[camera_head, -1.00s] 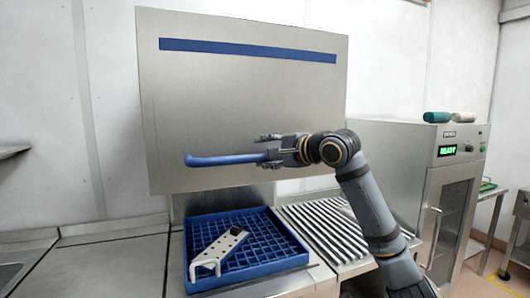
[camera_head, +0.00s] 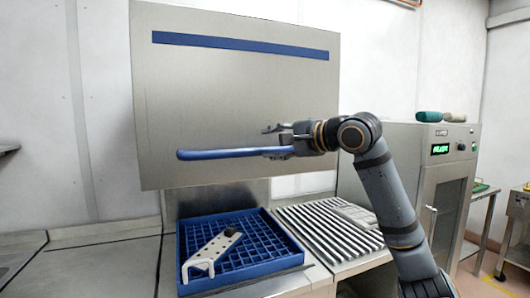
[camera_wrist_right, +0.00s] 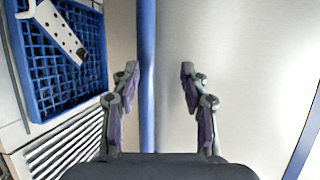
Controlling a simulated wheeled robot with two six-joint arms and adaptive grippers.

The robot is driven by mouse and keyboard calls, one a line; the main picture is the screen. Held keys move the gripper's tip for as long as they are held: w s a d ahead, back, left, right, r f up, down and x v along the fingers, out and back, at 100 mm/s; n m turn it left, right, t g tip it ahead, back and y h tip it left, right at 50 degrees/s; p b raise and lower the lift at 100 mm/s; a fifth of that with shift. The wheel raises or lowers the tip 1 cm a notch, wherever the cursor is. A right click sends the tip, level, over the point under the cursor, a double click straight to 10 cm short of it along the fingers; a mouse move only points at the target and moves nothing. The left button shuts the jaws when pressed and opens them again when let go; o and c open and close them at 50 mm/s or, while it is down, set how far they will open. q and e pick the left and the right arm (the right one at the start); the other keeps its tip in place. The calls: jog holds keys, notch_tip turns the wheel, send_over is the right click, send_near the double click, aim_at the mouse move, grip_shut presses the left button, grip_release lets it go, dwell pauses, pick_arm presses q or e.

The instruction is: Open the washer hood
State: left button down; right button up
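The washer hood (camera_head: 235,105) is a large steel panel, raised high above the rack, with a blue strip near its top. Its blue bar handle (camera_head: 215,154) runs along the lower front. My right gripper (camera_head: 272,143) is at the right end of the handle. In the right wrist view, the handle (camera_wrist_right: 147,40) passes between the spread fingers of the gripper (camera_wrist_right: 160,72). It lies close to the left finger, with a clear gap to the right finger. I cannot tell whether the left finger touches it. My left gripper is not in view.
Below the hood, a blue rack (camera_head: 262,262) holds a white perforated part (camera_head: 212,254). A ribbed steel surface (camera_head: 325,235) lies right of it. Farther right stands a steel cabinet (camera_head: 410,150) with a lit green display. Steel counter (camera_head: 110,262) at the left is clear.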

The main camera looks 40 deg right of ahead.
jog(key=b+v, duration=0.3)
jog(key=v, duration=0.4)
dwell(0.4)
jog(key=shift+w+f, duration=0.1)
jog(key=shift+f, duration=0.05)
dwell(0.3)
